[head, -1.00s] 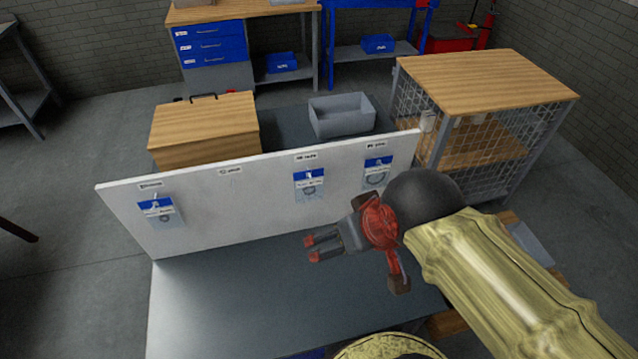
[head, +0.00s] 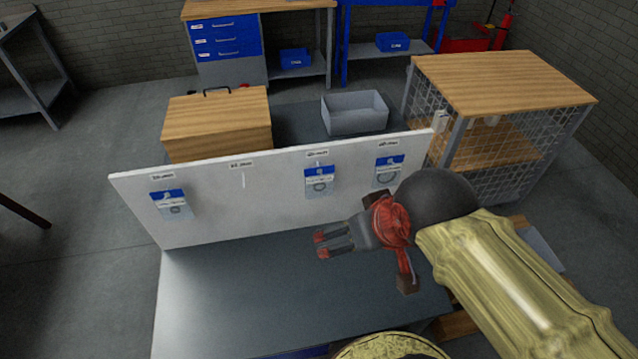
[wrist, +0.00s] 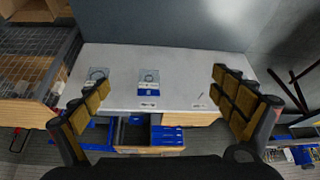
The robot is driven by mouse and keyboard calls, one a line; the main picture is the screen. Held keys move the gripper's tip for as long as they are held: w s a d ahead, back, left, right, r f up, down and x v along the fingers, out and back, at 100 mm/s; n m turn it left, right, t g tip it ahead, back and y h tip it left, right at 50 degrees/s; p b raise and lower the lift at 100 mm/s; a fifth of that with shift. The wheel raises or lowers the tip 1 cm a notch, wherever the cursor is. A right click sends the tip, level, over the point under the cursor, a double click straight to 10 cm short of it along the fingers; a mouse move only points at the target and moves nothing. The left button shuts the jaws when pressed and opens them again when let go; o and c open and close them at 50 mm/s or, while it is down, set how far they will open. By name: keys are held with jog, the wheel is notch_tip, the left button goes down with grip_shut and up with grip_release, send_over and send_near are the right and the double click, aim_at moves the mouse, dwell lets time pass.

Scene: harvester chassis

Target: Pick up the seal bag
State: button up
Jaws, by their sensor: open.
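Seal bags with blue header cards hang on the white board: one at the left (head: 171,203), one in the middle (head: 320,181) and one at the right (head: 388,171). A bare hook (head: 243,180) sits between the left and middle bags. My gripper (head: 325,244) is open and empty, in front of and below the middle bag, apart from it. In the wrist view the board appears turned round, with the middle bag (wrist: 149,82) between the open fingers and the right bag (wrist: 97,76) near the left finger. The left bag is not clear there.
The white board (head: 215,215) stands upright on the grey bench (head: 225,300). Behind it are a wooden box (head: 215,115) and a grey open bin (head: 355,125). A mesh-sided cabinet (head: 510,80) stands to the right. The bench top before the board is clear.

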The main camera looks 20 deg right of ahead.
jog(key=shift+f, duration=0.1)
jog(key=m+g, duration=0.1)
jog(key=m, duration=0.1)
send_over(320, 183)
jog(key=s+a, duration=0.1)
jog(key=s, duration=0.1)
jog(key=shift+h, duration=0.3)
notch_tip(320, 183, down, 23)
jog(key=shift+s+r, duration=0.15)
jog(key=x, duration=0.2)
jog(key=shift+w+f, duration=0.2)
jog(key=shift+f, duration=0.05)
jog(key=x, duration=0.3)
jog(key=b+x, duration=0.1)
jog(key=x, duration=0.1)
jog(key=shift+d+f, duration=0.1)
jog(key=shift+d, duration=0.2)
jog(key=shift+s, duration=0.1)
jog(key=shift+c, duration=0.3)
